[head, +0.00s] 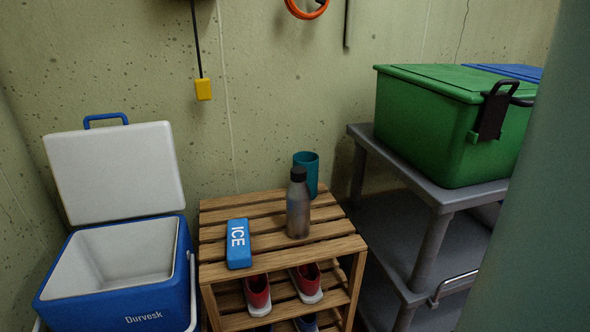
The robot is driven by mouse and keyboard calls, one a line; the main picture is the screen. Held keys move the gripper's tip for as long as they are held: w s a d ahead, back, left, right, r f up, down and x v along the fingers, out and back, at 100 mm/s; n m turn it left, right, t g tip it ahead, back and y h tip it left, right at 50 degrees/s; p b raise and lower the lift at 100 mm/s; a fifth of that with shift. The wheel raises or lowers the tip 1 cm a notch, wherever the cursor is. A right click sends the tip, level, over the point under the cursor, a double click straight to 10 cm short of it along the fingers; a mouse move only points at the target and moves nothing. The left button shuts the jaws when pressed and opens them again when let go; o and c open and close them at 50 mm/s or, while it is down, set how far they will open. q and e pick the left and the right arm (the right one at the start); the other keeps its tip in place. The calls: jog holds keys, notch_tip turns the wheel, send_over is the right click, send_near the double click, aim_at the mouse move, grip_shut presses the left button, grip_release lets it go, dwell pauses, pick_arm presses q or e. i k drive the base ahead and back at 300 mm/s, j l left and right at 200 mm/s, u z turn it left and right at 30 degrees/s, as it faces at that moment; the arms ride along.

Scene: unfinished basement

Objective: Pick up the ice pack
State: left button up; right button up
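A blue ice pack (238,243) with white "ICE" lettering lies flat on the left front of a slatted wooden rack's top (270,258). It is fully visible, with nothing on it. Neither of my grippers shows in the head view.
A grey metal bottle (298,205) stands to the right of the ice pack, with a teal cup (308,172) behind it. An open, empty blue cooler (118,302) stands at the left. Shoes (257,292) sit on the lower shelf. A grey shelf (440,195) at the right holds a green bin (445,125).

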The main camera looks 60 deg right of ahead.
aim_at(238, 253)
jog(key=z, duration=1.35)
